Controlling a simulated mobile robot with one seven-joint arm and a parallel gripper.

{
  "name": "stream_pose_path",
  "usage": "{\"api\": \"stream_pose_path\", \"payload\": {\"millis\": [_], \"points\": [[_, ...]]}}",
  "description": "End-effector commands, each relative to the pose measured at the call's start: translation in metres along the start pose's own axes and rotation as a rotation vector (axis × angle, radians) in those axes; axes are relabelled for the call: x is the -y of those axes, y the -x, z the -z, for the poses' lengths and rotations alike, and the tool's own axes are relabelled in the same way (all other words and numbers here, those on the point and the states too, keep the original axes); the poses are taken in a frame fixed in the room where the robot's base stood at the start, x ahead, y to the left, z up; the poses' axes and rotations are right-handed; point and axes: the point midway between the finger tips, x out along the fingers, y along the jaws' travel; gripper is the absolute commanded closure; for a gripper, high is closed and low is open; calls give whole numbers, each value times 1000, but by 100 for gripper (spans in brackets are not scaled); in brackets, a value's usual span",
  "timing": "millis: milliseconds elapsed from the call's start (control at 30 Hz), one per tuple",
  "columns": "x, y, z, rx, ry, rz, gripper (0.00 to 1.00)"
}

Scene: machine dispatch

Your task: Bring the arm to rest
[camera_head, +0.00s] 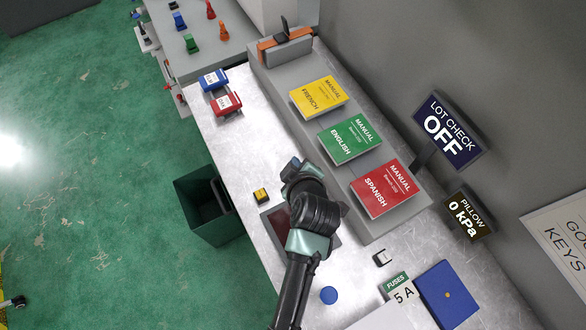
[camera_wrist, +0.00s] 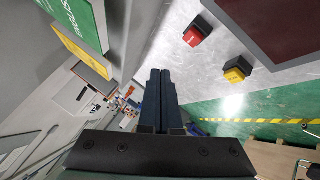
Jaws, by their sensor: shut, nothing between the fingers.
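My arm (camera_head: 310,215) reaches up from the bottom over the metal workbench (camera_head: 225,140) in the head view. Its bent joints hide the gripper's fingers there. In the wrist view my gripper (camera_wrist: 160,72) shows two dark fingers lying together, shut with nothing between them. The fingers are clear of the bench things in that view. A block with a red top (camera_wrist: 197,32) and one with a yellow top (camera_wrist: 236,70) lie to their right. The yellow-topped block also shows left of my arm in the head view (camera_head: 261,195).
Spanish (camera_head: 382,188), English (camera_head: 350,139) and French (camera_head: 318,95) manuals lie on a grey raised shelf right of my arm. A dark red panel (camera_head: 274,225) lies partly under the arm. A dark green bin (camera_head: 200,208) stands on the floor.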

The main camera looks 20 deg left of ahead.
Motion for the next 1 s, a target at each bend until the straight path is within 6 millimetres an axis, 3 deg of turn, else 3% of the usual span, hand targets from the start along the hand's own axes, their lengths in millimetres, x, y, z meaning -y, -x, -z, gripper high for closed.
{"api": "stream_pose_path", "payload": {"millis": [367,467,567,700,767,900,1000], "points": [[-4,1,1,-2,-3,-10,100],[-33,8,10,-15,-30,-76,100],[-86,27,28,-46,-86,-200,100],[-174,78,62,-137,-196,-426,100],[-207,106,77,-189,-244,-519,100],[-274,185,112,-345,-351,-731,100],[-308,250,136,-484,-420,-868,100]]}}
